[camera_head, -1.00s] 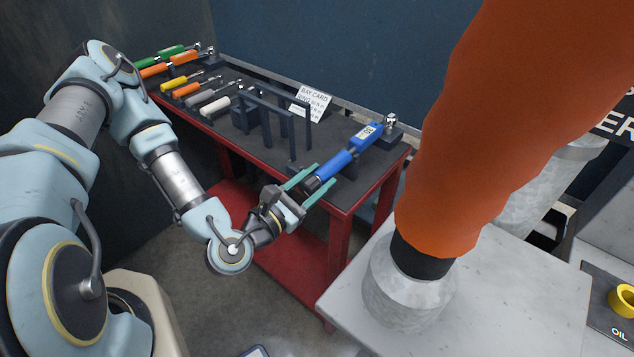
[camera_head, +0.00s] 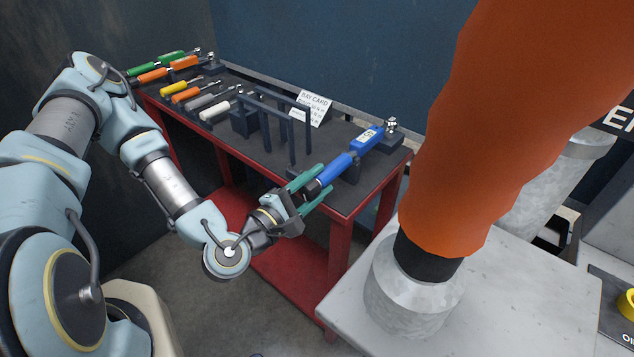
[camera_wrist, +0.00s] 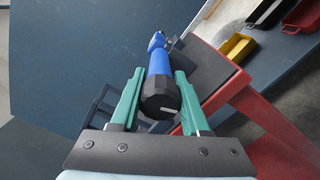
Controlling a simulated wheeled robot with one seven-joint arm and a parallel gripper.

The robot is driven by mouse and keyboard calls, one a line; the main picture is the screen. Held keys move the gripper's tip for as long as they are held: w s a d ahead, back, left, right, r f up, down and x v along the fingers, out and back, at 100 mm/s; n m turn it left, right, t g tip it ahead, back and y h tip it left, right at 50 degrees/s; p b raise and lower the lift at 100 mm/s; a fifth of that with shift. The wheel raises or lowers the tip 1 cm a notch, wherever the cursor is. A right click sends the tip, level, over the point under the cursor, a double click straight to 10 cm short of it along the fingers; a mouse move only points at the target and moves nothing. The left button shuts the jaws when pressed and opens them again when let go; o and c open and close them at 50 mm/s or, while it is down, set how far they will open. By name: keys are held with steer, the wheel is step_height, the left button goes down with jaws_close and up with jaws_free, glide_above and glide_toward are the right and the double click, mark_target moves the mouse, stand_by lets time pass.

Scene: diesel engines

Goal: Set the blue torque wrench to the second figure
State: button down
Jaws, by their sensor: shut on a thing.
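The blue torque wrench (camera_head: 342,168) lies on dark supports at the right end of the red-framed bench. Its small white window (camera_head: 369,136) shows a figure too small to read. My gripper (camera_head: 321,180) is at the wrench's near end, with its green fingers on either side of the black end knob. In the wrist view the fingers (camera_wrist: 154,100) flank the black knob (camera_wrist: 160,97), shut on it. The blue handle (camera_wrist: 160,62) runs away from me toward the metal head. A white bay card (camera_head: 312,104) stands at the bench's back; its writing is not legible.
Several other wrenches with green, orange, yellow, grey and white handles lie at the bench's left end (camera_head: 180,85). A dark upright frame (camera_head: 275,120) stands mid-bench. A large orange sleeve (camera_head: 480,150) on a pale block blocks the right side.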

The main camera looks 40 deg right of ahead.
mark_target(304, 193)
steer(key=shift+m, duration=0.3)
steer(key=shift+c, duration=1.9)
jaws_free()
steer(key=shift+s+a+r+p, duration=0.1)
steer(key=shift+a+r+p, duration=0.05)
steer(key=shift+a+p, duration=0.45)
steer(key=p+v, duration=0.5)
steer(key=v, duration=0.3)
steer(key=shift+s+a, duration=0.1)
steer(key=shift+a, duration=0.05)
steer(key=shift+s+a, duration=0.2)
steer(key=shift+a, duration=0.45)
steer(key=shift+f, duration=0.2)
